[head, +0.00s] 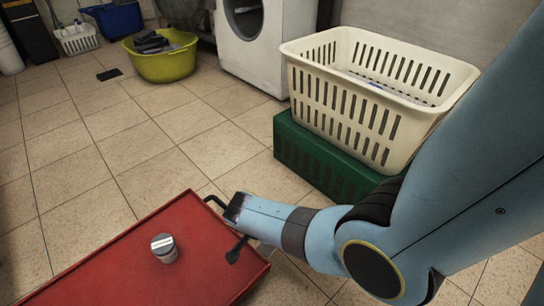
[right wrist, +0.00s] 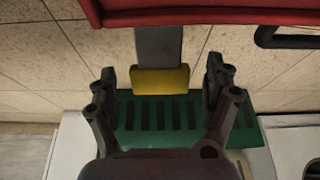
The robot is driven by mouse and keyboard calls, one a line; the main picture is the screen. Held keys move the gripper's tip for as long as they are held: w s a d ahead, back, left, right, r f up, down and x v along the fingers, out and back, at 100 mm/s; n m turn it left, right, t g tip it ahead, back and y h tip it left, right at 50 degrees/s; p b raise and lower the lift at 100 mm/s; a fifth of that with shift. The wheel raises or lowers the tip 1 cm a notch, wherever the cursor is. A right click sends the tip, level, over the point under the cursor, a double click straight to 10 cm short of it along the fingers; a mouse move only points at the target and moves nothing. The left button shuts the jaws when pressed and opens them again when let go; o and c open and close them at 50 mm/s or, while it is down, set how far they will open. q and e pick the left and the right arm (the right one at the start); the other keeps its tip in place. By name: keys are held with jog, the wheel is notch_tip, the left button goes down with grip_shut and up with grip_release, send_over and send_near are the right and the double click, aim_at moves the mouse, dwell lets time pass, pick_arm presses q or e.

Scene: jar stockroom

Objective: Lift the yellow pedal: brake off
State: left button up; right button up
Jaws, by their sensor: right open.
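The yellow pedal (right wrist: 160,80) is at the end of a grey lever (right wrist: 158,45) that comes out from the red cart (right wrist: 210,14). My right gripper (right wrist: 161,72) is open, with one finger on each side of the pedal and a visible gap at both sides. Contact with the pedal does not show. In the head view my right arm reaches down past the cart's edge (head: 95,265), and its fingers and the pedal are hidden there. My left gripper is not in view.
A grey-lidded jar (head: 164,248) stands on the cart. The cart's black handle (right wrist: 285,40) is close by the pedal. A green crate (head: 310,165) under a cream basket (head: 335,100) stands beyond. Tiled floor is clear at left; a yellow-green tub (head: 163,66) is farther back.

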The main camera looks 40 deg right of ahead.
aim_at(266, 249)
jog(key=v, duration=0.7)
jog(key=shift+a+r, duration=0.1)
jog(key=shift+r, duration=0.05)
jog(key=shift+s, duration=0.15)
